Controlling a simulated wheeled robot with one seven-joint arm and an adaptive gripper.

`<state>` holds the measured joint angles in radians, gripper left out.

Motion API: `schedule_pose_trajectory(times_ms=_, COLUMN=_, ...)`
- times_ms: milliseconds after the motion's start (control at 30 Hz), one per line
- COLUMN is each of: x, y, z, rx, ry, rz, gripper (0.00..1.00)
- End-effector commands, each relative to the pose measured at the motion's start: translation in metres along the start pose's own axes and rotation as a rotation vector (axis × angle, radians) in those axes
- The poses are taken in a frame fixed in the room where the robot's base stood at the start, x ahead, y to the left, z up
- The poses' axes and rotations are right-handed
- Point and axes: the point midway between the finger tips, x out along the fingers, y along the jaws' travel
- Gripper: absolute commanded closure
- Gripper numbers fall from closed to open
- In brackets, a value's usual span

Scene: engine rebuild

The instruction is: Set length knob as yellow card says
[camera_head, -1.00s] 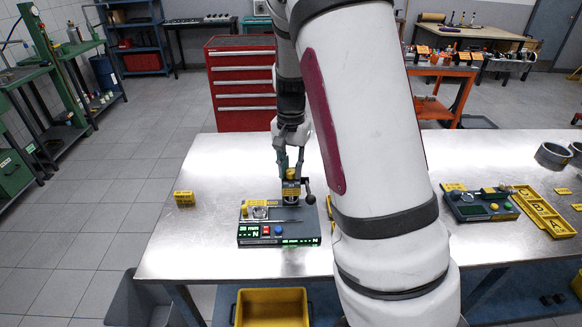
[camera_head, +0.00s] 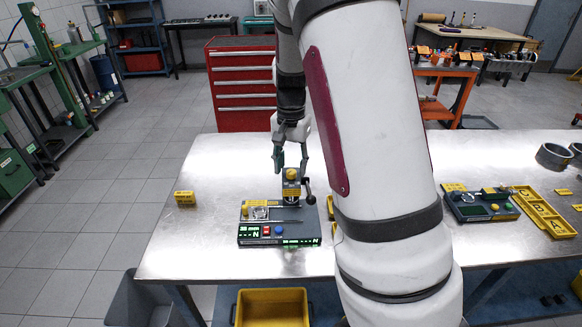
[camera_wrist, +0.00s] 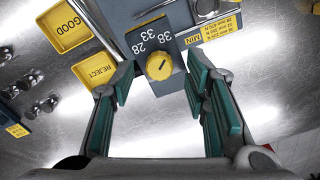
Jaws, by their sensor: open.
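The yellow length knob (camera_head: 291,174) tops a dark post at the back of the grey tester (camera_head: 279,227). In the wrist view the knob (camera_wrist: 159,66) sits beside the white numbers 28, 33 and 38. A dark mark shows on its face, but I cannot tell surely which number it points at. My gripper (camera_head: 291,158) is open above the knob, apart from it. In the wrist view its green-padded fingers (camera_wrist: 160,84) stand either side of the knob with gaps.
Yellow GOOD (camera_wrist: 67,25) and REJECT (camera_wrist: 97,70) trays lie beside the tester. A black-knobbed lever (camera_head: 309,198) stands right of the post. A second device (camera_head: 478,207) is at the right. My arm hides the table's middle. The left of the table is mostly clear.

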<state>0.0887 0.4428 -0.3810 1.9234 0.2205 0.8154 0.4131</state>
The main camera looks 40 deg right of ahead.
Motion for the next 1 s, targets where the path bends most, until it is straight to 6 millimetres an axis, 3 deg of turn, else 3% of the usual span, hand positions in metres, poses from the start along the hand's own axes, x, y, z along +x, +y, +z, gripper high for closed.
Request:
schedule_pose_trajectory(times_ms=300, x=-0.064, y=0.0, z=-0.001, rx=0.0, ry=0.004, rz=-0.004, gripper=0.58)
schedule_pose_trajectory(times_ms=500, x=-0.095, y=0.0, z=0.0, rx=0.001, ry=0.001, rz=-0.003, gripper=0.58)
schedule_pose_trajectory(times_ms=700, x=-0.108, y=0.0, z=0.0, rx=0.0, ry=0.0, rz=-0.001, gripper=0.58)
schedule_pose_trajectory(times_ms=1000, x=-0.108, y=0.0, z=0.0, rx=0.0, ry=0.0, rz=-0.001, gripper=0.58)
